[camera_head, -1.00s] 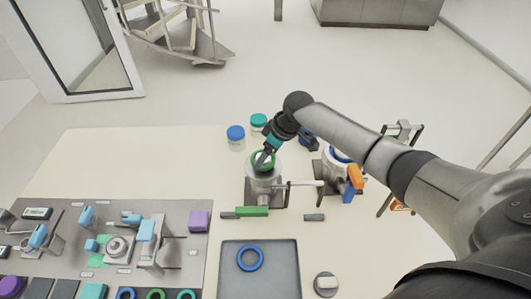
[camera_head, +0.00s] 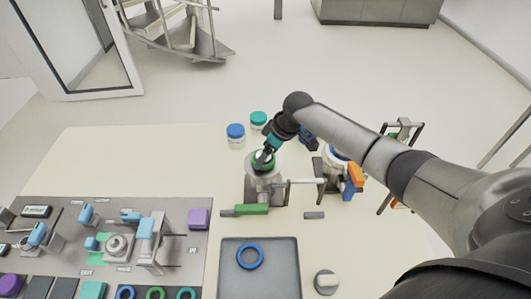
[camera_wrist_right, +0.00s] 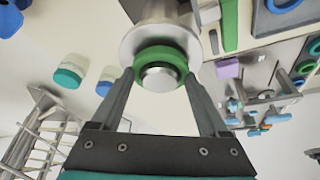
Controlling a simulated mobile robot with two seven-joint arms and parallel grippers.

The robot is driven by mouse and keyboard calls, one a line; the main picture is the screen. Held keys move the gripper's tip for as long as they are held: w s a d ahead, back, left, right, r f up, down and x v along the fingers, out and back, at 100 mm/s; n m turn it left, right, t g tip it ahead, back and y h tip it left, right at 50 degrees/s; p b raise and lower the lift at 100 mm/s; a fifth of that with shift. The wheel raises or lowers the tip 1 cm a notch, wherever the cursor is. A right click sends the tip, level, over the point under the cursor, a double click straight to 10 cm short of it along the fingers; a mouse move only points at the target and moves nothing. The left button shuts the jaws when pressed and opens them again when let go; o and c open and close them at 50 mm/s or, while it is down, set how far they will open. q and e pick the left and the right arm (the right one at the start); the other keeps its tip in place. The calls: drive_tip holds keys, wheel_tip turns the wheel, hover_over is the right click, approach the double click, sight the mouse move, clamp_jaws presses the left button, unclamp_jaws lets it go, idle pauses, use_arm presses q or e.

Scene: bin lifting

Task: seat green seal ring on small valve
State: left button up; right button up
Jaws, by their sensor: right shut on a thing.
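The green seal ring (camera_wrist_right: 160,60) sits around the silver top of the small valve (camera_wrist_right: 130,45) in the right wrist view. My right gripper (camera_wrist_right: 158,85) is shut on the ring, one finger on each side of it. In the head view the ring (camera_head: 262,160) shows partly behind the gripper (camera_head: 262,157) at the top of the small valve (camera_head: 264,190). The valve stands upright with a green handle (camera_head: 250,210) at its base. Whether the ring lies fully flat on the valve cannot be told. My left gripper is not in view.
A second valve with an orange handle (camera_head: 356,176) stands to the right, under my arm. Two jars (camera_head: 236,134) with blue and teal lids stand behind. A grey tray (camera_head: 282,275) holding a blue ring (camera_head: 250,256) lies in front. A fixture board (camera_head: 180,230) fills the left.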

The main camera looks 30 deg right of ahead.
drive_tip(key=shift+f, duration=0.3)
drive_tip(key=o, duration=1)
drive_tip(key=shift+r, duration=0.1)
wheel_tip(320, 180, up, 3)
drive_tip(key=p, duration=0.3)
drive_tip(key=shift+r+p, duration=0.8)
drive_tip(key=shift+r, duration=1.85)
